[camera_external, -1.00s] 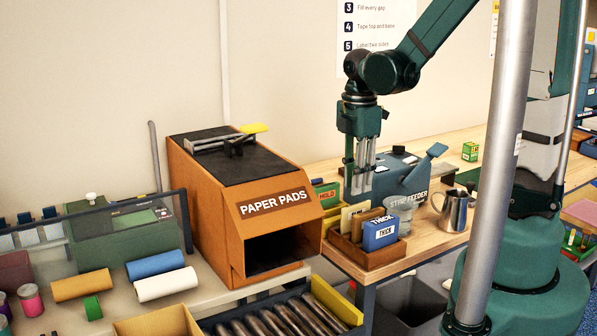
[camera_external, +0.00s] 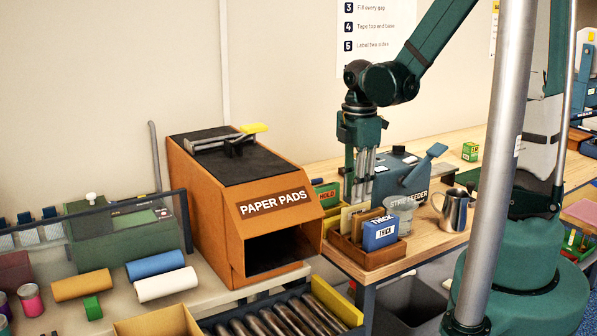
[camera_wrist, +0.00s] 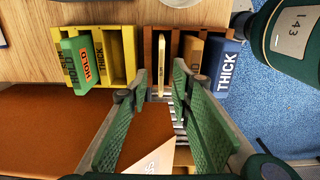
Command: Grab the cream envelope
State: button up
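The cream envelope (camera_external: 349,217) stands upright in the brown rack, at the left of the brown and blue "THICK" ones. In the wrist view, the cream envelope (camera_wrist: 162,62) shows as a thin pale edge. In the wrist view, my gripper (camera_wrist: 153,86) is open and empty, with the cream envelope's edge between the two fingertips, nearer the right one. I cannot tell how deep the fingers reach around it.
The brown rack (camera_external: 362,257) also holds a brown envelope (camera_wrist: 191,54) and a blue "THICK" one (camera_wrist: 224,66). A yellow rack (camera_wrist: 118,68) with green "HOLD" item (camera_wrist: 78,62) stands to the left.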

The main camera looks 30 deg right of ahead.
aim_at(356, 206)
jog(key=shift+f, duration=0.15)
jog(key=shift+s+d+f, duration=0.1)
jog(key=shift+f, duration=1.1)
jog(key=shift+d+f, duration=0.1)
jog(key=shift+f, duration=1.1)
grip_shut()
